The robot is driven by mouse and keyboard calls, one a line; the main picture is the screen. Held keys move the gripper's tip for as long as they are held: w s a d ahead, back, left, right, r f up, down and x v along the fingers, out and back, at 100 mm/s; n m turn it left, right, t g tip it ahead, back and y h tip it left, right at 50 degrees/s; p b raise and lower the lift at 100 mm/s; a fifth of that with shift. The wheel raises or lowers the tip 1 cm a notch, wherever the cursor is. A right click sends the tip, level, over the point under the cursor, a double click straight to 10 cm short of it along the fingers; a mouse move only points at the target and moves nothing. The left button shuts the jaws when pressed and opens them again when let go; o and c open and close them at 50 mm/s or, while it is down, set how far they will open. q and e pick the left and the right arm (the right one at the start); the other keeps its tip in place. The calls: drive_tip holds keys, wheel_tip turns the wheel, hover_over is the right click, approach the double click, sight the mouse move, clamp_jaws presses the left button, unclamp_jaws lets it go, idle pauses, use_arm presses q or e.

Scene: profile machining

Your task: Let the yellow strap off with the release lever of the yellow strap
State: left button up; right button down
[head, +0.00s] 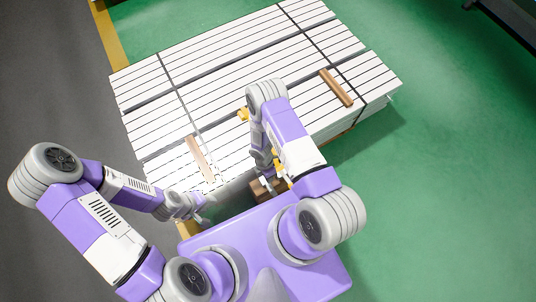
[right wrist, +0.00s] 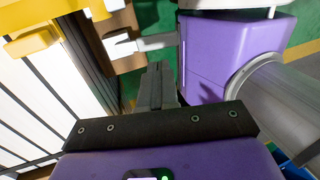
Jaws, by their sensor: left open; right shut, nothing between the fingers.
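A yellow piece (head: 243,115) shows on top of the stack of white profiles (head: 215,65), beside my right arm. A smaller yellow part (head: 281,183) shows low at the stack's near side. In the right wrist view a yellow block (right wrist: 30,41) is at the upper left, and a pale bar (right wrist: 148,43) lies across a wooden block; I cannot tell whether this bar is the release lever. My right gripper (right wrist: 157,87) is shut and empty, just below the bar in that view. My left gripper (head: 203,205) is open and empty near the stack's front left corner.
Two wooden battens, one right (head: 336,87) and one left (head: 200,158), lie on the stack. Dark bands cross the profiles. My purple base stands close to the stack's near side, leaving a narrow gap. Green floor (head: 440,190) is clear on the right.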

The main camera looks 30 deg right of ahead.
sight(274, 191)
drive_tip(key=b+x, duration=0.2)
drive_tip(key=x, duration=0.6)
drive_tip(key=shift+s+f, duration=0.1)
drive_tip(key=shift+f, duration=0.25)
drive_tip(key=shift+f+b, duration=0.25)
drive_tip(key=shift+b, duration=0.15)
drive_tip(key=s+f+b, duration=0.1)
drive_tip(key=b, duration=0.1)
drive_tip(key=f+b, duration=0.1)
drive_tip(key=shift+s+d+f+b, duration=0.15)
drive_tip(key=shift+s+f+b, duration=0.2)
drive_tip(key=shift+s, duration=0.05)
drive_tip(key=shift+s+f, duration=0.15)
drive_tip(key=shift+f, duration=0.05)
drive_tip(key=shift+s, duration=0.1)
